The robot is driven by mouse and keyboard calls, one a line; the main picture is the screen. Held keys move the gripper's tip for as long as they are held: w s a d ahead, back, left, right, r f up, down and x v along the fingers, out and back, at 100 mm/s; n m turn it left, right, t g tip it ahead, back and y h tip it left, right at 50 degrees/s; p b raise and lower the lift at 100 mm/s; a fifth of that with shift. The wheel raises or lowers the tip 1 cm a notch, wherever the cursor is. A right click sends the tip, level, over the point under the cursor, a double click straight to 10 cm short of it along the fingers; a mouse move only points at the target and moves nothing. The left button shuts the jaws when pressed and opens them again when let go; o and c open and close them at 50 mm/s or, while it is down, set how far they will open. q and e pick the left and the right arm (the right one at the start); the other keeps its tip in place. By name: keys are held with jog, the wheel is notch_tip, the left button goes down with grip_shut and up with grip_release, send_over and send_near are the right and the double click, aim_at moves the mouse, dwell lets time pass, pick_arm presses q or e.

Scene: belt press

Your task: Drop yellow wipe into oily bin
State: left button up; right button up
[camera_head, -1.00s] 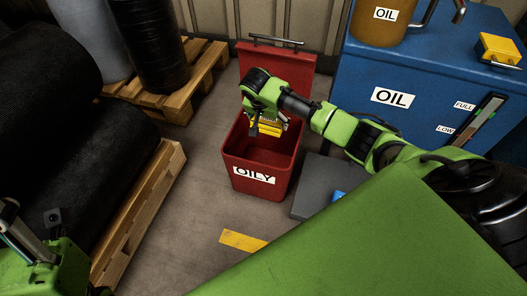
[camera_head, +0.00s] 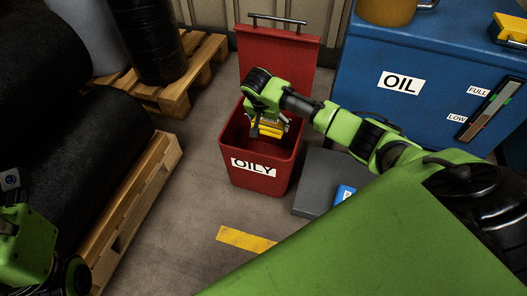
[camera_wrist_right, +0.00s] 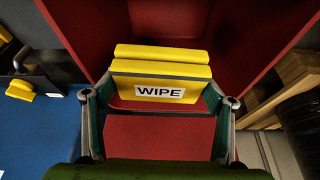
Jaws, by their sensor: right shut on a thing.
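The red oily bin (camera_head: 256,181) stands on the floor with its lid raised at the back and an OILY label on its front. My right gripper (camera_head: 266,130) is over the bin's opening, pointing down. It is shut on the yellow wipe (camera_head: 270,129), which hangs at the mouth of the bin. In the right wrist view the folded wipe (camera_wrist_right: 161,70), labelled WIPE, sits between the two fingers of the gripper (camera_wrist_right: 160,94), with red bin walls around it. My left gripper is at the lower left edge of the head view, cut off, its fingers unclear.
A blue oil cabinet (camera_head: 425,60) stands at the right, with a yellow-handled item (camera_head: 510,28) on top. A dark grey slab (camera_head: 318,184) lies right of the bin. Pallets (camera_head: 128,215) with black rolls (camera_head: 85,160) are at the left.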

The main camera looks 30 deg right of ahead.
jog(key=o, duration=1.1)
jog(key=v, duration=1.2)
